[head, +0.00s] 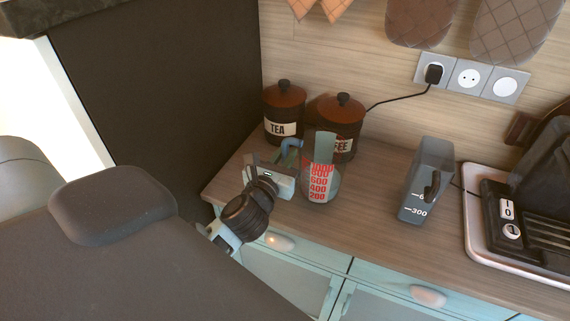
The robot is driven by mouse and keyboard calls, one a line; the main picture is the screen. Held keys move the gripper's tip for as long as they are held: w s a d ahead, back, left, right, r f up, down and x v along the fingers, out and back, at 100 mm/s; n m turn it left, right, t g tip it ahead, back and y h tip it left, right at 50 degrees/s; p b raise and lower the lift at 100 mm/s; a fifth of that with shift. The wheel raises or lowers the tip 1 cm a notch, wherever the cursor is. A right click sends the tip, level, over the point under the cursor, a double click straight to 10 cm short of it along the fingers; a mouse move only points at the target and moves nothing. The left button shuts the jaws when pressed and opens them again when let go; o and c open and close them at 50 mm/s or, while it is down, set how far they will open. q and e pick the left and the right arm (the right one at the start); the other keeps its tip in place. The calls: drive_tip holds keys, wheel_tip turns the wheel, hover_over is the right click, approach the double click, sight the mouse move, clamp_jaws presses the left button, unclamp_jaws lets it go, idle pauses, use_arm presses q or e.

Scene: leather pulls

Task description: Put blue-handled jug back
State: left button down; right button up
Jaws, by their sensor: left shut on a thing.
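The blue-handled jug (319,178) is a clear measuring jug with red numbers, upright over the counter in front of the coffee canister. Its blue handle is at its left side, facing my left gripper (287,166). My left gripper is shut on the jug at the handle, and its body partly covers the grip. I cannot tell whether the jug's base touches the counter. My right gripper is not in view.
The tea canister (284,108) and coffee canister (341,118) stand close behind. A dark grey jug (428,178) stands to the right, before a tray (477,236) with an appliance. Wooden counter (375,190) is clear between the jugs. A dark cabinet side (160,90) rises at left.

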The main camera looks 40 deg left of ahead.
use_arm(q)
wheel_tip(320, 180, down, 3)
drive_tip(key=shift+s+r, duration=0.1)
drive_tip(key=shift+r, duration=0.1)
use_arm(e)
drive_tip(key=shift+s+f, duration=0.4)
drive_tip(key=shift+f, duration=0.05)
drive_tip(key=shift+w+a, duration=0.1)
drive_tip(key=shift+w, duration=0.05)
use_arm(q)
drive_tip(key=shift+f+b, duration=0.15)
drive_tip(key=shift+b, duration=0.15)
drive_tip(key=c, duration=1.4)
unclamp_jaws()
drive_tip(key=shift+o, duration=0.2)
